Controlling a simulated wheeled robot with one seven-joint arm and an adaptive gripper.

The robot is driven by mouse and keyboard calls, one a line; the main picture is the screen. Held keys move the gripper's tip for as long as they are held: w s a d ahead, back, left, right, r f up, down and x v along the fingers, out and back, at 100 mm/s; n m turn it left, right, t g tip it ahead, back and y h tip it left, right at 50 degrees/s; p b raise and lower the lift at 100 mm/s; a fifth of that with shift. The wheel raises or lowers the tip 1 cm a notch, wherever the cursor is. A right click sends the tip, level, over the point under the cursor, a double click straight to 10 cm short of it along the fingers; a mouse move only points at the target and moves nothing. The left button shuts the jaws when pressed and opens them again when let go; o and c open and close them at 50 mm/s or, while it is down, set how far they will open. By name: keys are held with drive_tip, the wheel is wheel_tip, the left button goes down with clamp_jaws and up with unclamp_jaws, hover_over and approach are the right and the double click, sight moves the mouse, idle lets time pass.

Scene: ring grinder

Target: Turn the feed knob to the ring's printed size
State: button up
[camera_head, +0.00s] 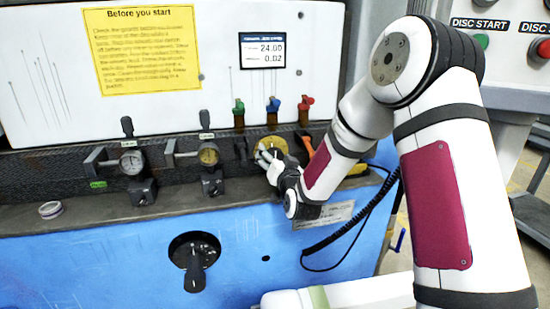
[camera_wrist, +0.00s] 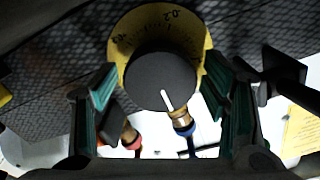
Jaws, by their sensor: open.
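The feed knob (camera_wrist: 158,82) is a round black knob with a white pointer line, seen close in the wrist view. Its yellow dial (camera_wrist: 193,30) carries printed marks, one reading 0.2. My gripper (camera_wrist: 162,98) is open, with its green-padded fingers on either side of the knob; I cannot tell whether they touch it. In the head view the yellow dial (camera_head: 275,143) is partly covered by my gripper (camera_head: 264,160), and the knob is hidden. A small metal ring (camera_head: 50,210) lies on the ledge at the left; its print is too small to read.
The display (camera_head: 263,50) reads 24.00 and 0.02. A yellow notice (camera_head: 140,50) hangs at the upper left. A black coiled cable (camera_head: 345,235) hangs at the right.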

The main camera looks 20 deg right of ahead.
drive_tip(key=c, duration=1.2)
drive_tip(key=shift+n+b, duration=0.3)
drive_tip(key=shift+b, duration=0.1)
drive_tip(key=n+b, duration=0.3)
drive_tip(key=b, duration=0.1)
drive_tip(key=shift+a+f+n, duration=0.15)
drive_tip(key=shift+n, duration=0.25)
drive_tip(key=n+b, duration=0.5)
drive_tip(key=shift+n+b, duration=0.3)
drive_tip(key=shift+b, duration=0.05)
